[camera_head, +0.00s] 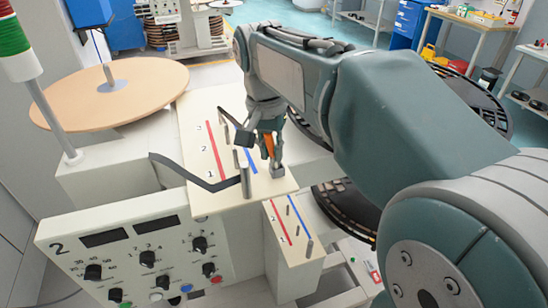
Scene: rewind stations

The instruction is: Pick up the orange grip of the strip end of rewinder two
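The orange grip (268,143) shows as a small upright piece between the fingers of my gripper (270,158), above the cream top plate of rewinder two. The fingers partly hide it, and I cannot tell whether they press on it. One fingertip is close to a small grey block (278,172) on the plate. A dark grey strip (195,178) runs from the left side to a metal post (245,180). The strip's link to the orange grip is hidden. Rewinder two (135,255) carries a "2" on its control panel.
The top plate (235,200) has red and blue lines, numbers and several posts. A wooden disc (110,92) is at left, beside a signal lamp (17,45). Dark reels (350,205) lie behind and below my arm. Workbenches (480,30) stand at the far right.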

